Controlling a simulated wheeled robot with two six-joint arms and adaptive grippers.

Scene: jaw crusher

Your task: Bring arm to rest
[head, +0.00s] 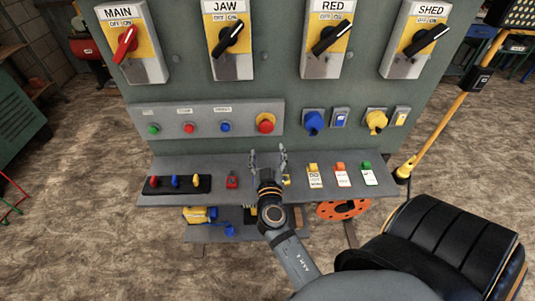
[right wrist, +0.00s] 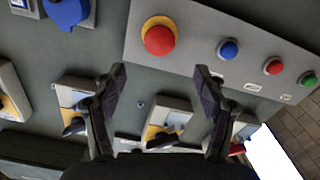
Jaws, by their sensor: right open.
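My right gripper (head: 268,154) is open and empty, in front of the grey control panel (head: 190,78) and above its shelf. In the head view its fingers point up, just below the red mushroom button (head: 266,123) on its yellow base. In the right wrist view the open fingertips (right wrist: 160,74) stand apart, with the panel behind them and nothing between them. The red button (right wrist: 159,39) shows beyond them there. I cannot tell whether a finger touches the panel. My left gripper is not in view.
Rotary switches labelled MAIN (head: 125,43), JAW (head: 229,38), RED (head: 331,37) and SHED (head: 419,40) line the panel top. The shelf (head: 215,165) holds padlocks, tags and a small red item (head: 232,181). A black seat (head: 445,245) stands at lower right.

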